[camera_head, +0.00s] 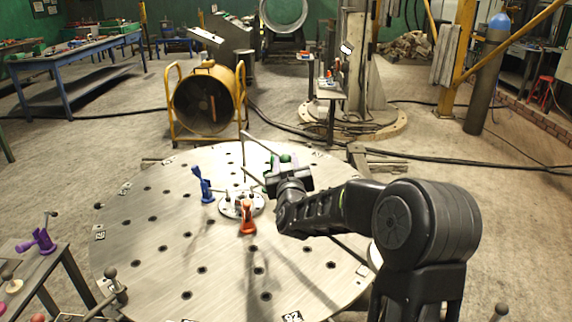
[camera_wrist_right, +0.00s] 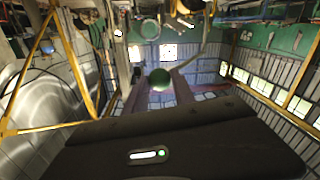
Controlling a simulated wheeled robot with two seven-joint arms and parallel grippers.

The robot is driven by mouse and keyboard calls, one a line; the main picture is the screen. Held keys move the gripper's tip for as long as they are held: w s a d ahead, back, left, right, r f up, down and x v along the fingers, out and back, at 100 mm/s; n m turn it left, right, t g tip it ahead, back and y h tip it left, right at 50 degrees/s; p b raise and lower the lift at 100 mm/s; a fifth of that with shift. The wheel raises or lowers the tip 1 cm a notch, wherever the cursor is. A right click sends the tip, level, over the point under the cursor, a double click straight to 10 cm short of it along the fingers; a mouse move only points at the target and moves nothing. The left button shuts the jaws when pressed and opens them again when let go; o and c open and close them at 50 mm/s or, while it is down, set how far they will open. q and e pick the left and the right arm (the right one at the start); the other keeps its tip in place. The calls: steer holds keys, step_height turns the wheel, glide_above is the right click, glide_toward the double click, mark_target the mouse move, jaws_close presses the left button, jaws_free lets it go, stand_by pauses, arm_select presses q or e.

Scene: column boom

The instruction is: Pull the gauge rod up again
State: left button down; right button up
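My right gripper (camera_head: 275,168) is over the round steel table, above and to the right of the central disc (camera_head: 242,206). A green knob (camera_head: 285,158) shows right beside its fingers. In the right wrist view a dark green ball (camera_wrist_right: 160,78) is straight ahead of the gripper body. Thin grey rods run near the gripper, one slanting from upper left down to the green knob (camera_head: 262,143); I cannot tell which is the gauge rod. The fingertips are too small and covered to tell whether they are open or hold the knob. My left gripper is not in view.
The round table (camera_head: 140,235) has many holes. A blue clamp (camera_head: 206,186) and an orange clamp (camera_head: 248,217) stand by the disc. A purple clamp (camera_head: 42,240) is on a side stand at left. A yellow-framed fan (camera_head: 203,100) stands behind the table.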

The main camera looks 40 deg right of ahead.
steer(key=o, duration=0.4)
steer(key=shift+r, duration=0.2)
steer(key=shift+o, duration=0.2)
steer(key=shift+a, duration=0.1)
steer(key=b+v, duration=0.1)
steer(key=v, duration=0.6)
steer(key=shift+s+a, duration=0.2)
steer(key=shift+s, duration=0.1)
